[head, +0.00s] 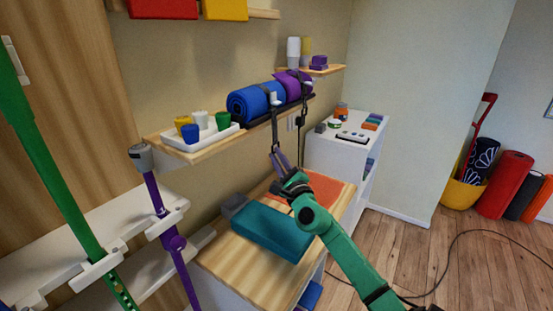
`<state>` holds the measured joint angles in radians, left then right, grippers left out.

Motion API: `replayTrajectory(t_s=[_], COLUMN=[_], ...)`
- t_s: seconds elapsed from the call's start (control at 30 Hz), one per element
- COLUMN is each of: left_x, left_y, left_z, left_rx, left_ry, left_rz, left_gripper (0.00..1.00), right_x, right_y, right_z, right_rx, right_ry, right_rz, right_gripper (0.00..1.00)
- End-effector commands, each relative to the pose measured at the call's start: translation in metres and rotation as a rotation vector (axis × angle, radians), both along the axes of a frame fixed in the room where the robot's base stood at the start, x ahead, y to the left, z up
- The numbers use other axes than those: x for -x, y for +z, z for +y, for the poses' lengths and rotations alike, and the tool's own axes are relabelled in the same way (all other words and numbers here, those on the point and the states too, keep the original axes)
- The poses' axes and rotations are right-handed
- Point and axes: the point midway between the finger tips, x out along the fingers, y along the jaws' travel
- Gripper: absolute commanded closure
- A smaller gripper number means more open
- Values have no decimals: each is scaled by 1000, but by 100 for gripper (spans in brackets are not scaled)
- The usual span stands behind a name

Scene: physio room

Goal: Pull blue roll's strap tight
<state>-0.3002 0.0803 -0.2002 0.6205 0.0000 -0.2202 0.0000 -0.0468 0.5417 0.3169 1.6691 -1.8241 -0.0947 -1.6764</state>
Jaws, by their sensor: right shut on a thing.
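The blue roll (246,104) lies on its side on the wall shelf, its round end facing left. A dark strap (273,121) with a light grey buckle (274,99) runs around its right part, and the strap's tail hangs down in front of the shelf. My right gripper (277,156) is below the shelf edge, shut on the lower end of this tail. The tail looks nearly straight between buckle and gripper. How snug the strap sits around the roll's back is hidden. My left gripper is not in view.
A purple roll (290,83) with its own hanging strap lies to the right. A white tray (187,139) with several cups stands left on the shelf. Below are a wooden-topped cabinet (227,252), a teal block (271,230) and an orange mat (318,189). Crutches stand at left.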

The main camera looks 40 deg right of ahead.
Motion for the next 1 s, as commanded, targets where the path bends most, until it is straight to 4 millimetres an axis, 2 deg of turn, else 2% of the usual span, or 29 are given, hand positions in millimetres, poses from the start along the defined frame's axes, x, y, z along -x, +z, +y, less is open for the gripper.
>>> replayTrajectory(t_s=[0.03,0.13,0.2,0.23,0.53,0.67,0.77,1.0], left_x=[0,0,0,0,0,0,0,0], left_y=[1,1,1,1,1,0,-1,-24], left_z=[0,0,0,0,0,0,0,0], left_rx=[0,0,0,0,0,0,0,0], left_ry=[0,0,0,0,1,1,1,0], left_rz=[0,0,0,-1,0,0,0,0], left_gripper=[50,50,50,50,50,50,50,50], right_x=[-1,-1,-1,-1,0,7,24,89], right_y=[-6,-7,-7,-7,-5,-8,-13,-36], right_z=[2,2,2,2,2,4,9,28], right_rx=[-1,-2,-3,-3,-3,-4,-5,-3], right_ry=[5,6,7,6,4,5,5,4], right_rz=[16,19,20,19,13,14,15,18], right_gripper=[100,100,66,57,57,57,57,57])
